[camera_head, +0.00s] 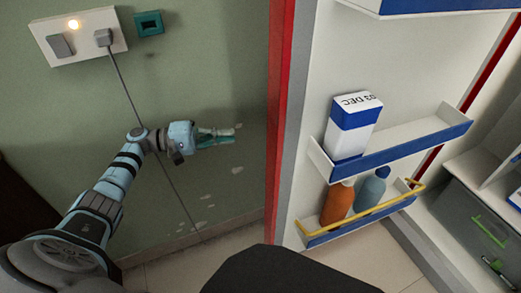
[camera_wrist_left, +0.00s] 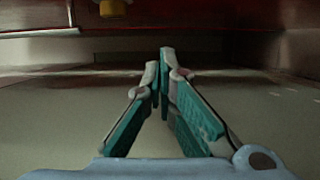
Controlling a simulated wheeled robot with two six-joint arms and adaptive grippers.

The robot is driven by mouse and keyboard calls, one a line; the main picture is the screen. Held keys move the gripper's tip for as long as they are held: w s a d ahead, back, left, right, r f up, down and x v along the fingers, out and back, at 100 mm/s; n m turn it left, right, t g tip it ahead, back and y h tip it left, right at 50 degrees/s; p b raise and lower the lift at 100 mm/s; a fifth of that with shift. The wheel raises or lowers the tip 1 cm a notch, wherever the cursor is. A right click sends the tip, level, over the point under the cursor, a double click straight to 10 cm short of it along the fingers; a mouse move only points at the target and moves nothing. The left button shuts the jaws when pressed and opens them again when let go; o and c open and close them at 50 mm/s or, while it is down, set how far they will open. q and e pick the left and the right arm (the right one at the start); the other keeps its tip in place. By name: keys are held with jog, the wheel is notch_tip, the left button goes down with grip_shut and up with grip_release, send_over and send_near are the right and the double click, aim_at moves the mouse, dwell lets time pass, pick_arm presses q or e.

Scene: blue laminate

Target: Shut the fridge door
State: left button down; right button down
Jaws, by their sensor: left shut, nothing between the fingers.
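The fridge door (camera_head: 306,115) stands open in the head view, its red edge towards the left and its white inner side with blue-fronted shelves facing right. The fridge body's interior (camera_head: 465,210) shows at the far right. My left gripper (camera_head: 236,133) is left of the door's red edge, on the outer side, with its fingers pointing right. It appears apart from the door. Its teal fingers are shut and empty, tips together in the left wrist view (camera_wrist_left: 161,62). My right gripper is in neither view.
The door shelves hold a white and blue carton (camera_head: 353,125), an orange bottle (camera_head: 338,203) and a blue-grey bottle (camera_head: 371,190). A wall socket plate (camera_head: 78,36) with a plugged-in cable (camera_head: 127,92) hanging behind my left arm is at upper left. Tiled floor shows below.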

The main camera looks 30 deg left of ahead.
pick_arm(q)
jog(key=w+d, duration=0.1)
jog(key=d, duration=0.8)
jog(key=shift+w+d, duration=0.25)
jog(key=shift+d, duration=0.1)
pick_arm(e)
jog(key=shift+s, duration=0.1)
